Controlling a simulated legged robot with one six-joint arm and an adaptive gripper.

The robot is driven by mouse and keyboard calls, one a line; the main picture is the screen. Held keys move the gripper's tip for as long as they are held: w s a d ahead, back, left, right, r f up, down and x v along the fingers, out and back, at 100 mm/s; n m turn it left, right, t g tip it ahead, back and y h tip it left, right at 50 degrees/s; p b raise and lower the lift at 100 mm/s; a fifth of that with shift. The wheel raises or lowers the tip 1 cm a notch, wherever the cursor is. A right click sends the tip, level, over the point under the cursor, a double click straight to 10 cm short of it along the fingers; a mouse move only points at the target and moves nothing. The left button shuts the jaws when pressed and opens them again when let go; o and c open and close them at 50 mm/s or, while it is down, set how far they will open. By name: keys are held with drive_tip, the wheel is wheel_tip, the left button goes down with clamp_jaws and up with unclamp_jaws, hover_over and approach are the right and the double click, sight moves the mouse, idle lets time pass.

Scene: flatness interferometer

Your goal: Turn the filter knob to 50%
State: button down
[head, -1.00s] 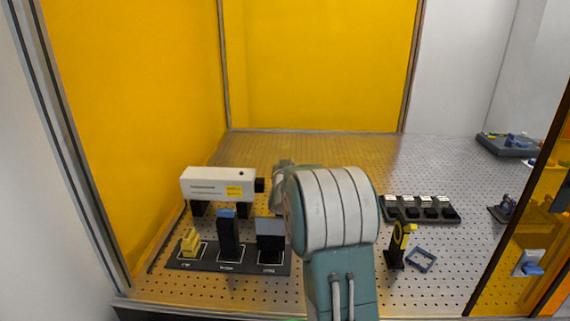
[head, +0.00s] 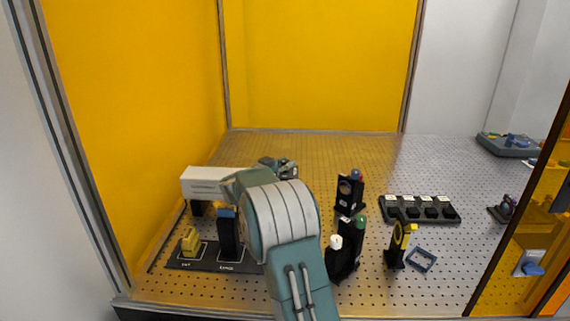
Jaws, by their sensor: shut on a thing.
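My arm crosses the middle of the view, and my gripper (head: 279,168) shows only in part beyond its rounded grey link, by the right end of the white box. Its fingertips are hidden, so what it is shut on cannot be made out. No 50% mark can be read, and I cannot tell which part is the filter knob. A black mount (head: 349,192) with a round opening and a blue and red top stands right of my arm.
The white box (head: 203,183) stands at the left, partly covered by my arm. A yellow-and-black post (head: 399,244), blue frame (head: 421,260) and dark slotted tray (head: 395,216) stand right.

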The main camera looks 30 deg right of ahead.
drive_tip(key=shift+w+r+m+g+h, duration=0.15)
drive_tip(key=shift+m+g, duration=0.35)
drive_tip(key=shift+g, duration=0.3)
drive_tip(key=shift+r+m+g+h, duration=0.15)
drive_tip(key=shift+m+g, duration=0.35)
drive_tip(key=shift+g, duration=0.3)
drive_tip(key=shift+a, duration=0.1)
drive_tip(key=shift+c, duration=2.1)
unclamp_jaws()
drive_tip(key=shift+f, duration=0.1)
drive_tip(key=shift+g, duration=0.3)
drive_tip(key=shift+f, duration=0.1)
drive_tip(key=a, duration=1.2)
drive_tip(key=shift+s, duration=0.2)
